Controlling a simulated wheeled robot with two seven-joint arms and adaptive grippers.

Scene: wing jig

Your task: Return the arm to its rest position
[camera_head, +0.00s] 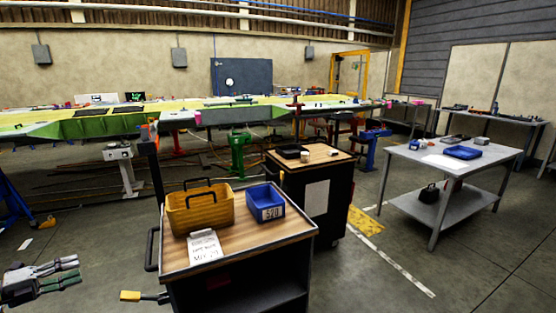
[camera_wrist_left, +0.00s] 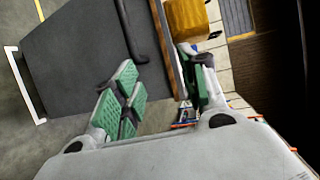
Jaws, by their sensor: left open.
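My left gripper (camera_head: 76,272) is at the lower left edge of the head view, left of the front cart and apart from it. Its fingers are spread and hold nothing. In the left wrist view the fingers with green pads (camera_wrist_left: 160,85) stand apart, with the dark side of the cart (camera_wrist_left: 75,55) beyond them. A yellow bin also shows in the left wrist view (camera_wrist_left: 187,20), past the cart's edge. My right gripper is in neither view.
The wood-topped front cart (camera_head: 255,235) carries a yellow toolbox (camera_head: 200,210), a blue bin (camera_head: 265,203) and a paper sheet (camera_head: 205,246). A second cart (camera_head: 330,156) stands behind it. A grey table (camera_head: 410,157) is at right. Floor left of the front cart is open.

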